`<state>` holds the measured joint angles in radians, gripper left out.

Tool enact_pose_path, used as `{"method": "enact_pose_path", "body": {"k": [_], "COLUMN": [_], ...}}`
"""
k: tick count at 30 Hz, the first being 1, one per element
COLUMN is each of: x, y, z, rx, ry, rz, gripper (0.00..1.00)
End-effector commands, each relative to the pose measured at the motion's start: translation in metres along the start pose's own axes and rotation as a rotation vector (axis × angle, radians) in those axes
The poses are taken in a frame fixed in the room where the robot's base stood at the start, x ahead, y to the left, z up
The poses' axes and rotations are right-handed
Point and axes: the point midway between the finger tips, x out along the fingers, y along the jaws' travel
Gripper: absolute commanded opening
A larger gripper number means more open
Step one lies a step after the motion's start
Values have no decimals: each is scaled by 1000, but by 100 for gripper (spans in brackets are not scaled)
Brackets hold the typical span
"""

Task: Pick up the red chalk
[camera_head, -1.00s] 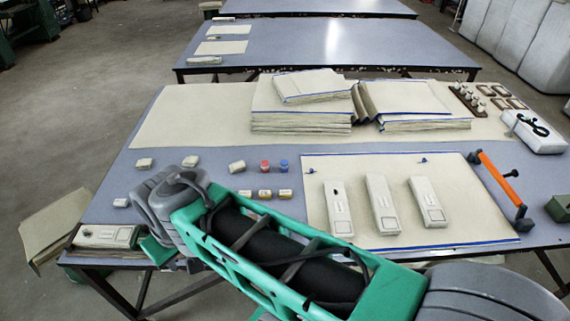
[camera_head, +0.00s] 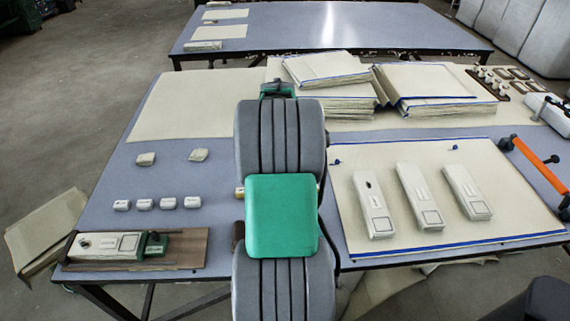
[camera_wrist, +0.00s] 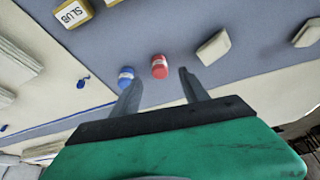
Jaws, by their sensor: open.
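The red chalk (camera_wrist: 159,67) is a short round piece with a pale label, on the grey-blue table. In the wrist view it shows between and just past the fingertips of my gripper (camera_wrist: 160,83), which is open and empty. The fingers stand apart on either side of it in the picture; the height left above the table is hard to tell. The blue chalk (camera_wrist: 125,76) lies just left of it, close to the left fingertip. In the head view my arm hides the chalks and the gripper.
A yellow labelled block (camera_wrist: 73,13) and a pale block (camera_wrist: 214,47) lie near the chalks. To the right, several pale labelled cases (camera_head: 416,195) rest on a blue-edged cloth (camera_head: 347,225). Folded cloth stacks (camera_head: 437,83) stand behind. Small white blocks (camera_head: 145,204) sit at left.

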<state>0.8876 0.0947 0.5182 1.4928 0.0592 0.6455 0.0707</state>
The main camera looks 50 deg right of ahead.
Motion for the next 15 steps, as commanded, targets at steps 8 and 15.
{"method": "enact_pose_path", "body": {"k": [8, 15], "x": [40, 74], "y": [4, 4], "z": [-2, -3], "rx": [5, 4], "ry": [-3, -1], "rz": [3, 2], "gripper": [52, 52]}}
